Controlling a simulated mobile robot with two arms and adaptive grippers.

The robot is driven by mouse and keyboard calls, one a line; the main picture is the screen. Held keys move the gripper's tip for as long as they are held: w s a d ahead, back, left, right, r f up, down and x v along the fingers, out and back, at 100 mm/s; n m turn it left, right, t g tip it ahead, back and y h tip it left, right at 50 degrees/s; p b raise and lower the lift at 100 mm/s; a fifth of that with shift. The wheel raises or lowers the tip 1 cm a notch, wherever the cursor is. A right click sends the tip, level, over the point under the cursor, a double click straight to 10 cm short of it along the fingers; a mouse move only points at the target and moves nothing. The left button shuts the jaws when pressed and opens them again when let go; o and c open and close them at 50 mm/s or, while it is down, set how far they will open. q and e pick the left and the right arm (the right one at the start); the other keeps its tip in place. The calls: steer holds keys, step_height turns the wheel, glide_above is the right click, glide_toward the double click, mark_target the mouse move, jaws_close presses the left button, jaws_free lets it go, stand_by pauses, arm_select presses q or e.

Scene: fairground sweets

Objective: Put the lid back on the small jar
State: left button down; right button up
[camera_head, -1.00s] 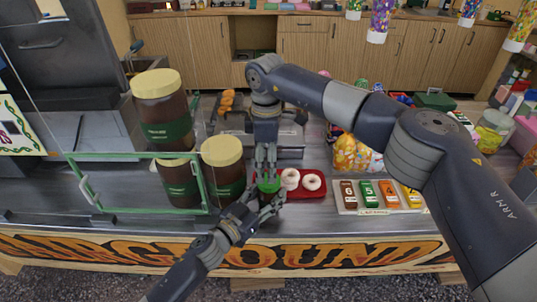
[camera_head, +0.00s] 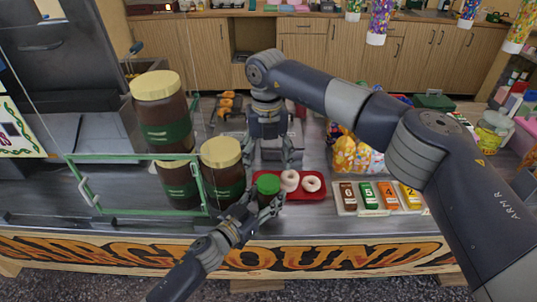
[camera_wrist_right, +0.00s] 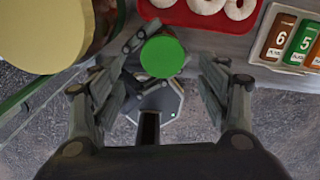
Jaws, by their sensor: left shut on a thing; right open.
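The green lid (camera_head: 268,184) sits on top of the small jar, between the fingers of my left gripper (camera_head: 263,205). That gripper is shut on the small jar, whose body is mostly hidden by the fingers and the lid. In the right wrist view the lid (camera_wrist_right: 162,56) shows from above as a round green disc. I cannot tell whether it is fully seated. My right gripper (camera_head: 283,160) is open and empty, above and behind the lid. Its spread fingers (camera_wrist_right: 158,88) in the right wrist view are apart from the lid.
A red tray (camera_head: 306,195) with two white doughnuts lies just right of the jar. Big brown jars with cream lids (camera_head: 222,153) stand close on the left, behind a green frame (camera_head: 205,187). A rack of numbered packets (camera_head: 345,209) is farther right.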

mark_target(269, 182)
steer(key=n, duration=0.5)
steer(key=shift+r, duration=0.2)
steer(key=n, duration=0.7)
steer(key=shift+d+r, duration=0.1)
steer(key=shift+r, duration=0.15)
steer(key=n, duration=0.6)
steer(key=shift+r+n, duration=0.2)
steer(key=shift+n, duration=0.2)
steer(key=n, duration=0.6)
steer(key=shift+d+r, duration=0.1)
steer(key=shift+r, duration=0.1)
steer(key=shift+f, duration=4.05)
steer(key=c, duration=1.2)
